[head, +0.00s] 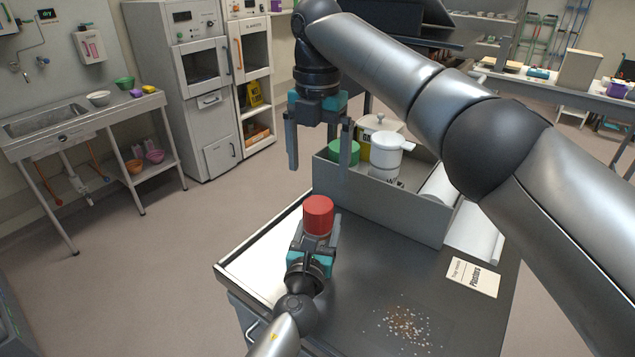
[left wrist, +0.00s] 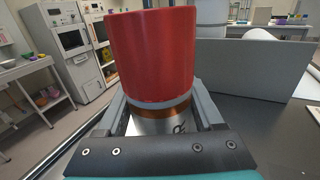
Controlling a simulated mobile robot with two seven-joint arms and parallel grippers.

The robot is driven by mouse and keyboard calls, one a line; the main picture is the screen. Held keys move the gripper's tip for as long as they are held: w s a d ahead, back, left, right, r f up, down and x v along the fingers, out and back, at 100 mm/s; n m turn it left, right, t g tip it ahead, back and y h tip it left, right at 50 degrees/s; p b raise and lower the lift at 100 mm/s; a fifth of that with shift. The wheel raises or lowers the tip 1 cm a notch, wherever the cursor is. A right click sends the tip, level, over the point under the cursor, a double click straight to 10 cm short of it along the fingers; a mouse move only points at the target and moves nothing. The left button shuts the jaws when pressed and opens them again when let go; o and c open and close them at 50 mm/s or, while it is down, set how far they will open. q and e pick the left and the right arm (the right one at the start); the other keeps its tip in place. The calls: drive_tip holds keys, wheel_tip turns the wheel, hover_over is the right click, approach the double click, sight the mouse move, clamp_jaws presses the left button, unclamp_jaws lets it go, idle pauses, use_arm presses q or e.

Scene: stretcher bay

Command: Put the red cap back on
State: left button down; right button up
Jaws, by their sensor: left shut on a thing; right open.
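My left gripper (head: 316,240) is shut on a silvery flask (left wrist: 150,127) with an orange band, held upright above the left part of the table. The red cap (head: 318,214) is on top of the flask's neck and also fills the upper middle of the left wrist view (left wrist: 152,55). It looks level, with a pale rim below it; I cannot tell whether it is fastened. My right gripper (head: 319,165) is open and empty, pointing down, behind and above the cap. Its fingers are apart from the cap.
A grey bin (head: 400,205) at the table's back holds a white jug (head: 390,155), a green-lidded thing (head: 345,152) and other items. A white roll (head: 480,235) is beside the bin.

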drive_tip(key=shift+r, duration=0.45)
use_arm(q)
unclamp_jaws()
drive_tip(key=s+a, duration=0.3)
drive_tip(key=s, duration=1.2)
use_arm(e)
drive_tip(key=shift+r, duration=0.15)
